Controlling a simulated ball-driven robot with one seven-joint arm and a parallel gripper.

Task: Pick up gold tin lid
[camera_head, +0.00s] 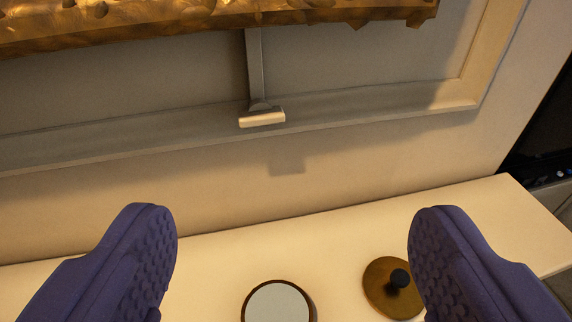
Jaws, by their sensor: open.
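The gold tin lid (379,289) is a round, brownish-gold disc with a dark knob (399,278) on top. It lies on the cream mantel shelf at the lower right, and its right side is partly hidden behind my right finger. My gripper (292,240) is open and empty, with two purple, textured fingers spread wide. The lid shows just left of the right finger's inner face, not centred between the fingers. I cannot tell how high the fingers are above the shelf.
A round, dark-rimmed disc with a pale grey face (278,303) lies left of the lid, cut by the bottom edge. The mantel shelf (470,215) runs against a panelled wall (350,150). A metal bracket (262,117) hangs below an ornate gold frame (200,22). The shelf ends at right.

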